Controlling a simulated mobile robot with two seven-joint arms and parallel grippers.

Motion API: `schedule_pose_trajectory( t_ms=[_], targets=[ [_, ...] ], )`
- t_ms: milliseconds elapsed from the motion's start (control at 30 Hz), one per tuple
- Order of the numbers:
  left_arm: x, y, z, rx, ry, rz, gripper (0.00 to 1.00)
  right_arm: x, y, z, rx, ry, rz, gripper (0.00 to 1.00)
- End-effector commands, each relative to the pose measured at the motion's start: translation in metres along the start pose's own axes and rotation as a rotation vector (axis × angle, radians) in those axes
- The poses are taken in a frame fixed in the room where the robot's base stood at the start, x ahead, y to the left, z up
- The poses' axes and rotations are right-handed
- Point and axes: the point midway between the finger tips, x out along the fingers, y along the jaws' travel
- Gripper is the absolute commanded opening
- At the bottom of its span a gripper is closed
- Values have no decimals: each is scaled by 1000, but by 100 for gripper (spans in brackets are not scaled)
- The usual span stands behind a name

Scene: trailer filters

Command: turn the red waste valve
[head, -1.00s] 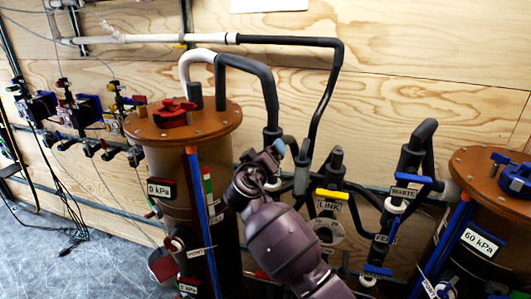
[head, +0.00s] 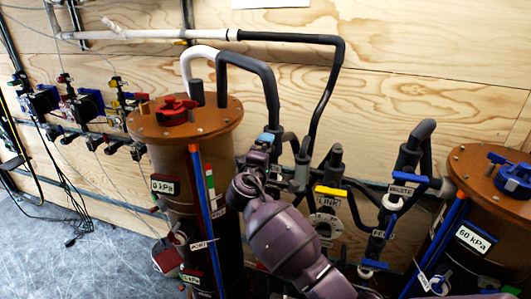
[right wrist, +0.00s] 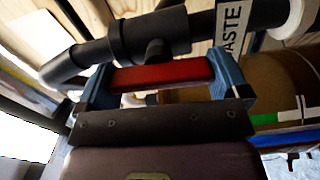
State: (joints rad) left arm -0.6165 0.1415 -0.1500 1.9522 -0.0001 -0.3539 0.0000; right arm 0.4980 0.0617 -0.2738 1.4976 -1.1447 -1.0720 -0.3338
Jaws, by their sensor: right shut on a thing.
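The red waste valve handle (right wrist: 162,74) lies across the right wrist view, below a dark pipe with a white WASTE label (right wrist: 232,22). My right gripper (right wrist: 163,80) is shut on it, with one blue finger at each end of the red bar. In the head view my right gripper (head: 265,143) is beside the left brown tank (head: 175,145), among the dark pipes. The arm hides the red waste handle there. My left gripper is not in view.
A yellow LINK valve (head: 329,192) and a blue WASTE valve (head: 405,182) sit to the right of my arm. The right brown tank (head: 480,165) carries a blue top handle. Grey floor (head: 75,265) is open at lower left.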

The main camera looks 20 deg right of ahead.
Motion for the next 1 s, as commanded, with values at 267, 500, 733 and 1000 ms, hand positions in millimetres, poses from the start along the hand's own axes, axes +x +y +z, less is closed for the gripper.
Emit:
schedule_pose_trajectory(
  t_ms=[267,500,733,1000],
  targets=[
    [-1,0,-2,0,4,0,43,0,-2,0,-76,1,-2,70],
    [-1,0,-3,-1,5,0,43,-1,-2,0,-92,1,-2,70],
    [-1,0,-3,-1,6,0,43,-1,-2,0,-92,1,-2,70],
    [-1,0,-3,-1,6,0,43,-1,-1,0,-89,1,-1,100]
  ],
)
